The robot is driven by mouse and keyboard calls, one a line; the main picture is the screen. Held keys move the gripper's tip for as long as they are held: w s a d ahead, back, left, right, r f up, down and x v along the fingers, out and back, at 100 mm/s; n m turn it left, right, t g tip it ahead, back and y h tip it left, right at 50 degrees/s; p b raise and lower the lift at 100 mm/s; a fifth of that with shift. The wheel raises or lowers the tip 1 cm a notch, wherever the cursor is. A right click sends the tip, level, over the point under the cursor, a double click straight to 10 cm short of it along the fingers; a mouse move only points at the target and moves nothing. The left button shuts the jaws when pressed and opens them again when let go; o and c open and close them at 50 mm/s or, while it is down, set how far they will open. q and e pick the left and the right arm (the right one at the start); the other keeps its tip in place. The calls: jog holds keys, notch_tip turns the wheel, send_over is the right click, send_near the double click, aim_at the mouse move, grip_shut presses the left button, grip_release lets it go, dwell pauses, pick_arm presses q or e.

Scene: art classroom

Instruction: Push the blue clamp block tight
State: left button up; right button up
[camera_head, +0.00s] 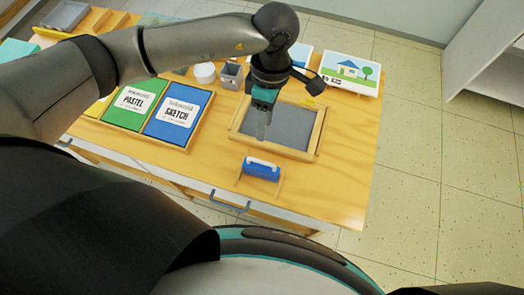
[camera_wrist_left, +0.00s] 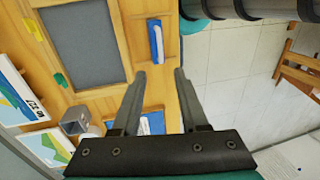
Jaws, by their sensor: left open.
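The blue clamp block (camera_head: 261,171), with a white top edge, sits between two short wooden rails near the table's front edge. It also shows in the left wrist view (camera_wrist_left: 154,42), near the table edge. Behind it is a wooden frame (camera_head: 234,123) around a dark grey panel (camera_head: 290,128). A gap of bare wood separates block and frame. My left gripper (camera_head: 262,138) points down near the frame's left part, behind the block. In the left wrist view its two fingers (camera_wrist_left: 160,72) are apart with nothing between them. My right gripper is not in view.
Green pastel (camera_head: 133,103) and blue sketch (camera_head: 179,115) pads lie in a wooden tray to the left. A grey cup (camera_head: 231,76), a white pot (camera_head: 205,72) and a house picture (camera_head: 350,73) are behind. The table's right front corner (camera_head: 340,195) is clear.

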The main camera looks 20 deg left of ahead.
aim_at(261, 161)
pick_arm(q)
jog(key=f, duration=0.4)
jog(key=s+f, duration=0.1)
jog(key=f, duration=0.3)
jog(key=s+f, duration=0.1)
jog(key=f, duration=0.3)
jog(key=shift+s+f, duration=0.25)
grip_shut()
dwell(0.8)
